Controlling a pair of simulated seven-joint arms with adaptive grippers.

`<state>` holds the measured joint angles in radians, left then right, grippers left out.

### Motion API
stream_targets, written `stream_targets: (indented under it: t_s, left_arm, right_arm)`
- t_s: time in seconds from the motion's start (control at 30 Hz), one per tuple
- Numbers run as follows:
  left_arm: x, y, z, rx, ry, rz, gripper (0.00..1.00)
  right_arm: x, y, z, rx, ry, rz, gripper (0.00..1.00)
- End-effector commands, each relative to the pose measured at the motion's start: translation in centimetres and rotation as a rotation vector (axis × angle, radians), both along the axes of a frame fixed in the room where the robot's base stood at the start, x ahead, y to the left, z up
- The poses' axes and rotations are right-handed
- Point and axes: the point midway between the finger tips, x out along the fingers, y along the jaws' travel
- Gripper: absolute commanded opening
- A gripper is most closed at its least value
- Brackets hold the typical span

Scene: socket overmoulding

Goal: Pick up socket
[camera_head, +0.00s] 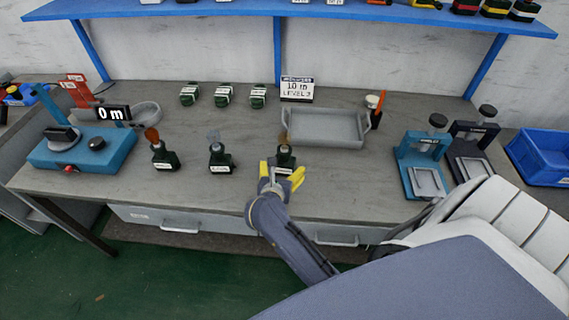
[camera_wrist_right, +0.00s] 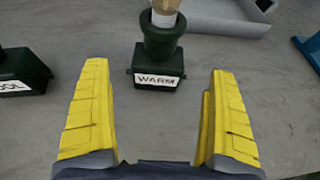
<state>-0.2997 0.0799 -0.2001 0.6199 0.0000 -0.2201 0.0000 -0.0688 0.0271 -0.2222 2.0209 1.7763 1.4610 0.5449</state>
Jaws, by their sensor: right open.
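A dark green socket (camera_head: 285,158) with a white label stands upright near the front of the grey workbench. In the right wrist view this socket (camera_wrist_right: 163,50) reads WARM and has a pale, tan-topped piece rising from its neck. My right gripper (camera_head: 281,173) is open, with its yellow fingers on the near side of the socket. In the wrist view the socket shows centred between the fingers, with clear gaps on both sides. A second labelled socket (camera_head: 219,155) and a third (camera_head: 163,154) stand to the left. My left gripper is not in view.
Behind are a grey tray (camera_head: 327,140), a LEVEL 2 sign (camera_head: 297,89) and three small green parts (camera_head: 223,96). A blue device (camera_head: 75,150) is at left; blue (camera_head: 415,165) and dark (camera_head: 468,150) presses are at right. A blue bin (camera_head: 545,158) is far right.

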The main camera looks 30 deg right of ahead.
Motion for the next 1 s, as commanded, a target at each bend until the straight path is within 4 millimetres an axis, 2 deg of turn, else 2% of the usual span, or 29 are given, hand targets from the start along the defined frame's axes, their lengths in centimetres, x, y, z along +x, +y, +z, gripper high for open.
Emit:
stream_targets:
  t_s: [0.5, 0.87, 1.0]
  left_arm:
    - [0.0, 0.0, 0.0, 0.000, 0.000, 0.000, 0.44]
    - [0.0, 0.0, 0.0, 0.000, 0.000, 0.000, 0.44]
    - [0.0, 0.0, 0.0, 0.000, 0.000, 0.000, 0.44]
  right_arm:
    - [3.4, -2.9, -1.9, -0.003, 0.000, 0.000, 0.93]
    - [3.7, -3.2, -2.1, -0.001, -0.001, 0.000, 0.92]
    - [3.6, -3.2, -2.1, -0.001, 0.000, 0.000, 0.76]
